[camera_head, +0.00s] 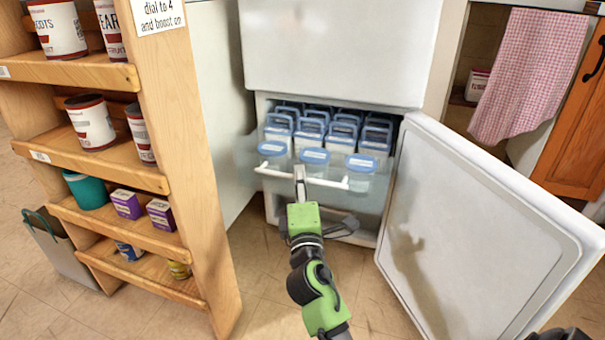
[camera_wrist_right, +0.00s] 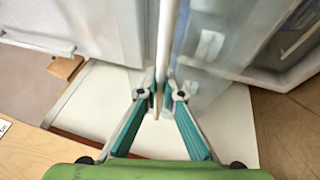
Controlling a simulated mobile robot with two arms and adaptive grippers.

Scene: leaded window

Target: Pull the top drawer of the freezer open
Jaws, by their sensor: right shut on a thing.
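The freezer (camera_head: 340,50) is white, and its lower door (camera_head: 480,235) stands swung open to the right. The top drawer (camera_head: 262,172) has a see-through front with a white bar handle (camera_head: 330,184) across it, and it holds several blue-lidded tubs (camera_head: 313,156). The drawer front stands somewhat out from the freezer opening. My right gripper (camera_head: 300,178) is shut on the handle near its middle. In the right wrist view the white handle bar (camera_wrist_right: 168,45) runs between the fingertips (camera_wrist_right: 164,92). My left gripper is not in view.
A wooden shelf unit (camera_head: 185,130) with cans and boxes stands close on the left. A grey bag (camera_head: 60,255) stands on the floor beside it. A pink checked towel (camera_head: 525,75) hangs at the right. Tiled floor (camera_head: 265,285) is clear before the drawer.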

